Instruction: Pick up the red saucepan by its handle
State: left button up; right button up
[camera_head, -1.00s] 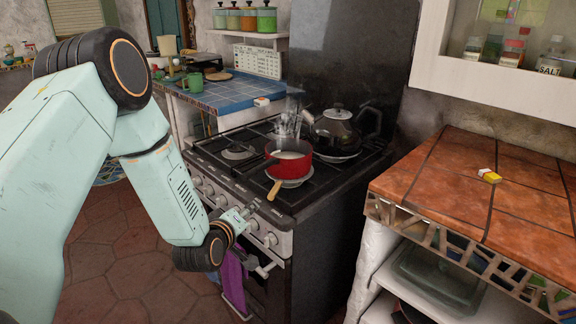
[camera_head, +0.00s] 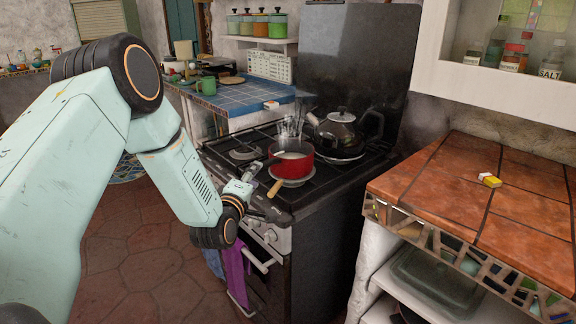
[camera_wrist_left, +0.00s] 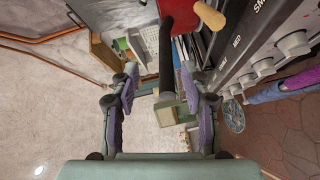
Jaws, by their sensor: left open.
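The red saucepan (camera_head: 299,167) stands upright on the front of the stove, with pale contents inside. My left gripper (camera_head: 262,192) is open beside the handle's end, at the front edge of the stove. My right gripper is not in view.
A dark kettle (camera_head: 338,134) stands on the stove behind the pan. A purple towel (camera_head: 233,272) hangs on the oven front. A blue-tiled counter (camera_head: 240,98) lies behind at left, and an orange-tiled counter (camera_head: 440,185) at right. A white wall cabinet (camera_head: 437,65) hangs above it.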

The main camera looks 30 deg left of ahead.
pick_arm(q)
jog(key=x, duration=0.5)
jog(key=shift+w+a+f+b, duration=0.15)
jog(key=shift+a+f+b, duration=0.2)
jog(key=shift+a, duration=0.1)
jog(key=shift+w+a+f, duration=0.15)
jog(key=shift+w+a, duration=0.2)
jog(key=shift+w, duration=0.15)
jog(key=shift+s+d, duration=0.1)
jog(key=shift+d, duration=0.1)
jog(key=shift+r, duration=0.2)
jog(key=shift+c, duration=1)
jog(key=shift+a+f, duration=0.1)
jog(key=shift+f, duration=0.05)
jog(key=c, duration=0.4)
grip_shut()
